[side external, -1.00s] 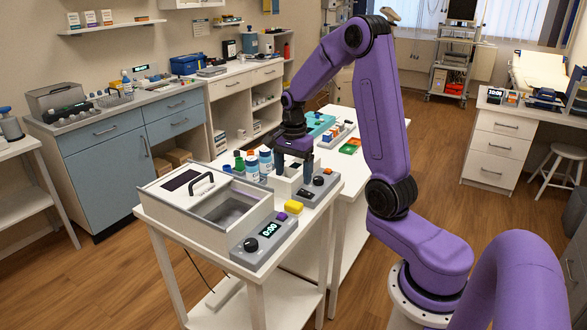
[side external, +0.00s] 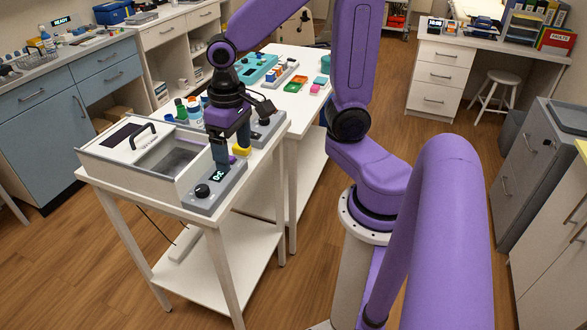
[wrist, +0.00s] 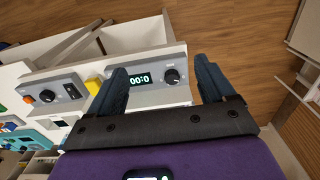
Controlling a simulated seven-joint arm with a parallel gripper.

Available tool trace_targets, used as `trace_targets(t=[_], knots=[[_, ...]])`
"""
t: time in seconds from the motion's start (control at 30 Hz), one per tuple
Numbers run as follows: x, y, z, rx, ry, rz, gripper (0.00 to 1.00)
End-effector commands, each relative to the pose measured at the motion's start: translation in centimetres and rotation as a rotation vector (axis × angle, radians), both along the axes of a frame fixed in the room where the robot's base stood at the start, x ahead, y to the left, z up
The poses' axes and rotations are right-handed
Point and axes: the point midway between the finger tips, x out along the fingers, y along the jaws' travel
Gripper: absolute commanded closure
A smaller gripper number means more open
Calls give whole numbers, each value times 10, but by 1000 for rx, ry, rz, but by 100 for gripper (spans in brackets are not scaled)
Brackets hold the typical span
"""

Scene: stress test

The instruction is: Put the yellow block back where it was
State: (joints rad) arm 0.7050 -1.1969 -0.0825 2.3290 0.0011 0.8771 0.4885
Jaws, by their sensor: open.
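The yellow block (side external: 241,150) sits at the far end of the grey control panel (side external: 214,190) on the white cart, partly hidden by a finger in the side view. It also shows in the wrist view (wrist: 94,86), just outside the left finger. My gripper (side external: 231,165) is open and empty, pointing down over the panel. In the wrist view my gripper (wrist: 160,72) has its fingers on either side of the panel's lit display (wrist: 140,79) and black knob (wrist: 172,76). I cannot tell whether a fingertip touches the panel or the block.
A white box with a handle (side external: 105,160) and an open basin stands left of the panel. Several capped bottles (side external: 182,112) stand behind it. A second grey device with a knob (wrist: 47,96) is close by. The cart's edge lies just beyond the panel; floor is beyond.

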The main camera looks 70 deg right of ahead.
Motion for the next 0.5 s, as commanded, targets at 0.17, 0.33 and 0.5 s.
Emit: trace_targets(t=[0.17, 0.33, 0.5], knots=[[-48, 21, 3, 0, -6, 364, 18], [-92, 30, 5, 1, -12, 696, 18], [-125, 31, 5, 1, -16, 955, 18]])
